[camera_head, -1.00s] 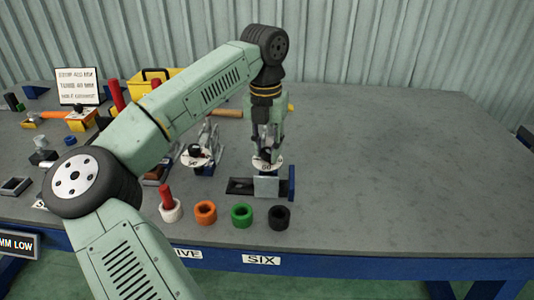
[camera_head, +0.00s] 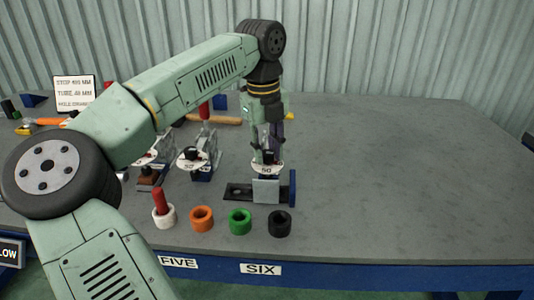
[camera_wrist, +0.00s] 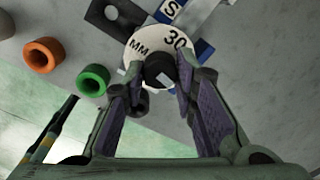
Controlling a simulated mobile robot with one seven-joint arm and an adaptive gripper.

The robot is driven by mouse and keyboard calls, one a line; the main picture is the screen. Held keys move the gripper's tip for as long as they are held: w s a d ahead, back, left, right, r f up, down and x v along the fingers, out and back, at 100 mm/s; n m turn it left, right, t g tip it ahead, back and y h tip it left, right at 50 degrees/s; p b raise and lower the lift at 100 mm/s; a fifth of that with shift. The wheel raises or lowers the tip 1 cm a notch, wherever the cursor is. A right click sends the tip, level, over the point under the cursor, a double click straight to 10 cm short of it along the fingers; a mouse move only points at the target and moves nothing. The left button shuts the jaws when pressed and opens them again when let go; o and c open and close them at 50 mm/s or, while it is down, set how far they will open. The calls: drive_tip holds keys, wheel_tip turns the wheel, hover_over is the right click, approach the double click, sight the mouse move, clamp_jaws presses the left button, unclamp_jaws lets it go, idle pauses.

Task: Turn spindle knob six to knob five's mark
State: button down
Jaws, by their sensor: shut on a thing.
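Spindle six's white dial (camera_head: 262,172) sits on its fixture above the SIX label (camera_head: 261,269). Its black knob (camera_wrist: 160,70) shows in the wrist view, with "MM" and a number like "30" on the dial (camera_wrist: 150,38). My gripper (camera_wrist: 157,84) comes down from above and is shut on this knob, with purple-lined fingers on both sides. It also shows in the head view (camera_head: 268,150), where its fingers partly hide the knob. Knob five (camera_head: 190,154) stands to the left on its own white dial (camera_head: 186,166); that dial's number is too small to read surely.
White, orange, green and black rings (camera_head: 240,222) stand in front of the fixtures; a red peg (camera_head: 159,201) rises from the white one. Another dialled fixture (camera_head: 150,178) stands left of five, partly behind my arm. The table's right side is clear.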

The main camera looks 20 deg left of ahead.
drive_tip(key=shift+n, duration=0.7)
drive_tip(key=shift+b, duration=0.3)
drive_tip(key=c, duration=1.3)
unclamp_jaws()
drive_tip(key=shift+r, duration=0.1)
wheel_tip(320, 180, up, 12)
drive_tip(key=shift+s+a, duration=0.2)
drive_tip(key=shift+s, duration=0.15)
